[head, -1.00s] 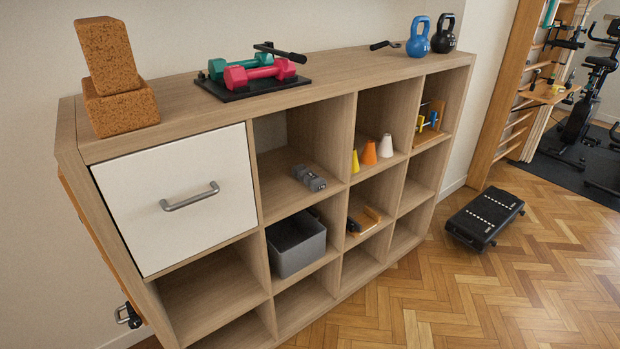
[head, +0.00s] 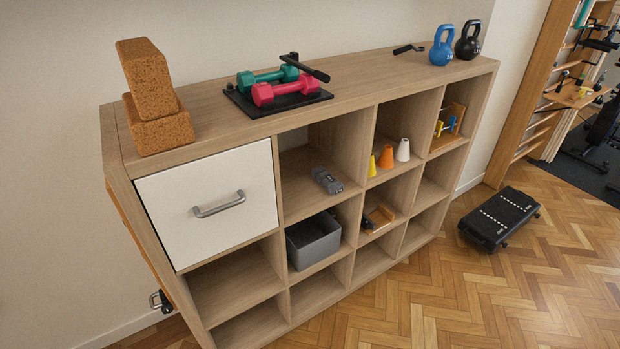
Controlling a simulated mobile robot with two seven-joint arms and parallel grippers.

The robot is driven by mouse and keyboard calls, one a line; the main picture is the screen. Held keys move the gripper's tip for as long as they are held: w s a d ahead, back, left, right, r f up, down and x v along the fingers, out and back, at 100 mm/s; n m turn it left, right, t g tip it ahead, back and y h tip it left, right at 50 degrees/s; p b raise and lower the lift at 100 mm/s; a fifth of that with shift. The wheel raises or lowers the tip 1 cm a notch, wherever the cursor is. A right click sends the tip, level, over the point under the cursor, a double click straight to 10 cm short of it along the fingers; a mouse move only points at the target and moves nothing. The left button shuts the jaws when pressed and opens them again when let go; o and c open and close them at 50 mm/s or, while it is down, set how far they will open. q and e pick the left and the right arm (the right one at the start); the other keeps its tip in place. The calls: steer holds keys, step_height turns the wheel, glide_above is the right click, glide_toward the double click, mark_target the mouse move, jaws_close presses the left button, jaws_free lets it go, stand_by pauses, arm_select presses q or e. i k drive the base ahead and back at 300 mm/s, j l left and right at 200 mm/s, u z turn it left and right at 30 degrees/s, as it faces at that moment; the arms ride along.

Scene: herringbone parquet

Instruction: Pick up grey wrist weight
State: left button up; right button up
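A small grey wrist weight (head: 327,180) lies in the upper-row cubby just right of the white drawer in the wooden shelf unit (head: 400,83). It rests on the cubby floor near the front edge, and nothing covers it. Neither of my grippers shows in the head view.
The white drawer (head: 209,203) is shut. A grey bin (head: 313,240) sits in the cubby below the weight. Cones (head: 386,157) stand in the cubby to its right. A black step platform (head: 499,217) is on the floor at right. The parquet (head: 430,300) before the shelf is clear.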

mark_target(331, 183)
steer(key=i+l+u, duration=0.5)
steer(key=l, duration=0.15)
steer(key=i+l+u, duration=0.25)
steer(key=l, duration=0.15)
steer(key=l+u, duration=0.25)
steer(key=l, duration=0.15)
